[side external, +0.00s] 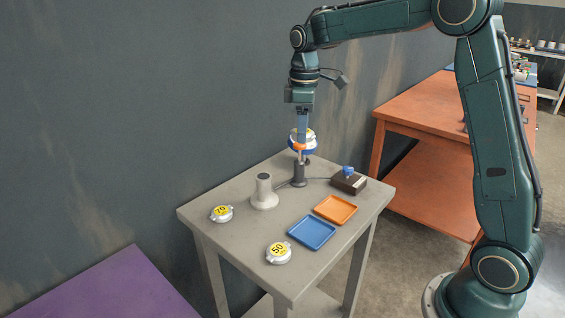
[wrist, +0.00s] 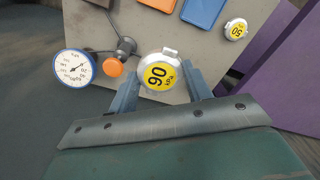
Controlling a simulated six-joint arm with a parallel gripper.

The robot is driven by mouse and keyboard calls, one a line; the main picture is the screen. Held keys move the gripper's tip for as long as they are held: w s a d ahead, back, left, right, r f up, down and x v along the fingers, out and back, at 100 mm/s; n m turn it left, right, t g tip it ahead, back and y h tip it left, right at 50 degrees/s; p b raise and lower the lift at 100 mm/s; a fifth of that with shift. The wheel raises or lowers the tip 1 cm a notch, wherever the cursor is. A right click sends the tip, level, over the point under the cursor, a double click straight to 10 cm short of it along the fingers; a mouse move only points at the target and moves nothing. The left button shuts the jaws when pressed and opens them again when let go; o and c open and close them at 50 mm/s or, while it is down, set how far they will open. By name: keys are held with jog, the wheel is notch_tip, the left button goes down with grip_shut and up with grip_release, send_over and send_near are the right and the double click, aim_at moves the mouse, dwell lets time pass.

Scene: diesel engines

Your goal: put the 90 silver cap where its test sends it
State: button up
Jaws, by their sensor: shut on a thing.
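The silver cap (wrist: 158,72) has a yellow label reading 90. In the wrist view it sits between the two fingers of my gripper (wrist: 161,86), which is shut on it. In the side view my gripper (side external: 301,145) points down above the back of the grey table, and the cap is hard to make out there. A round white gauge (wrist: 74,68) with a blue rim is left of the cap in the wrist view; its reading is too small to tell. A dark post (wrist: 127,45) and an orange knob (wrist: 114,67) stand between gauge and cap.
A blue tray (side external: 311,232) and an orange tray (side external: 336,209) lie empty on the table. Caps marked 70 (side external: 222,213) and 50 (side external: 279,252) lie near the left and front edges. A white pedestal (side external: 264,190) and a dark box with blue knob (side external: 348,181) also stand there.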

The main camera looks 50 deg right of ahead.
jog(key=s+a, duration=0.7)
jog(key=s, duration=0.2)
send_over(312, 232)
notch_tip(312, 232, down, 15)
dwell(0.7)
jog(key=shift+f, duration=2.15)
jog(key=shift+f, duration=0.15)
jog(key=o, duration=0.8)
